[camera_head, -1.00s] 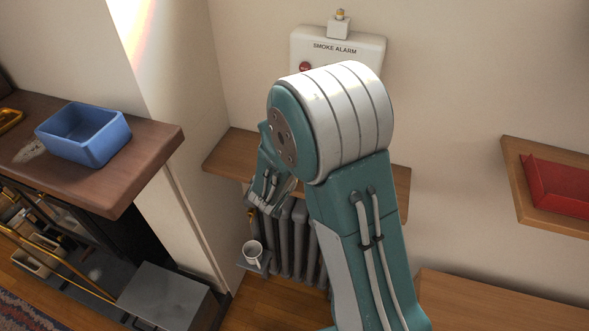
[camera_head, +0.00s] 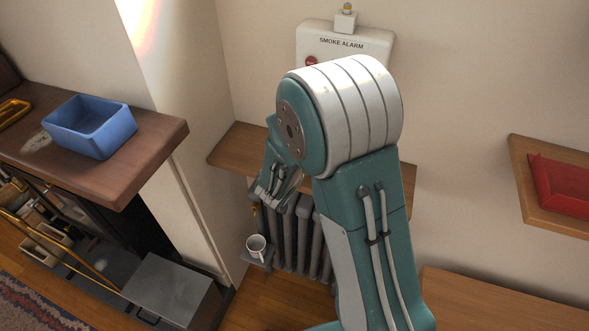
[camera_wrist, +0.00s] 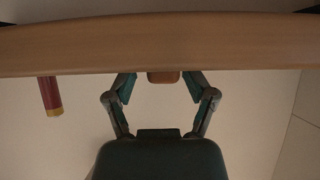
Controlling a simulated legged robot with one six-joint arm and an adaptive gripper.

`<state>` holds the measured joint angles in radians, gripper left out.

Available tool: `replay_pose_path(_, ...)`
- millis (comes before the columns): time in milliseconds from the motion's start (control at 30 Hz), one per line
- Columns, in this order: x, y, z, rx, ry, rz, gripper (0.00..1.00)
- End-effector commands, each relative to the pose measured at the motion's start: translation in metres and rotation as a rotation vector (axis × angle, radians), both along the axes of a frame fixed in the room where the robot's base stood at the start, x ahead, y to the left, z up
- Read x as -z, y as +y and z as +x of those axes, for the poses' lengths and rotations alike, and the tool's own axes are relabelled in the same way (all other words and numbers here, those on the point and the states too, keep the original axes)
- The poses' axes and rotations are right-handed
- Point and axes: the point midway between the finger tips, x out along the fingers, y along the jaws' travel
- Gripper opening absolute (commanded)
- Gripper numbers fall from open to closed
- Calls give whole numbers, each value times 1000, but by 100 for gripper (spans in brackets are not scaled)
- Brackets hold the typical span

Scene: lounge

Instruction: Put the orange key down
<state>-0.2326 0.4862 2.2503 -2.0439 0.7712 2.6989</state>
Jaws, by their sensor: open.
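My gripper (camera_wrist: 160,84) is open in the wrist view, its two fingers spread at the edge of a wooden shelf (camera_wrist: 240,45). A small orange-brown piece (camera_wrist: 163,77) shows between the fingertips at the shelf edge, with a gap on both sides. I cannot tell whether it is the orange key; no clear key shape shows. In the head view my gripper (camera_head: 273,192) is at the front of the wall shelf (camera_head: 238,145), partly hidden by my arm. The shelf's middle is hidden there too.
A red cylinder with a yellowish end (camera_wrist: 50,96) is left of the fingers. A radiator (camera_head: 303,235) and a white mug (camera_head: 256,246) are below the shelf. A blue bin (camera_head: 90,128) sits on the left ledge; a red tray (camera_head: 562,187) is on the right shelf.

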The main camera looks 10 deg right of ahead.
Motion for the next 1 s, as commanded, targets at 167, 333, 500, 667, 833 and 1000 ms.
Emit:
replay_pose_path(167,-22,16,-20,-5,-6,0,70)
replay_pose_path(333,-43,33,-45,-5,-11,-1,70)
replay_pose_path(500,-60,47,-67,-4,-12,0,70)
replay_pose_path(667,-69,55,-80,-2,-12,0,70)
replay_pose_path(833,-78,48,-86,19,5,-15,70)
replay_pose_path(1000,-104,13,-107,84,106,-61,70)
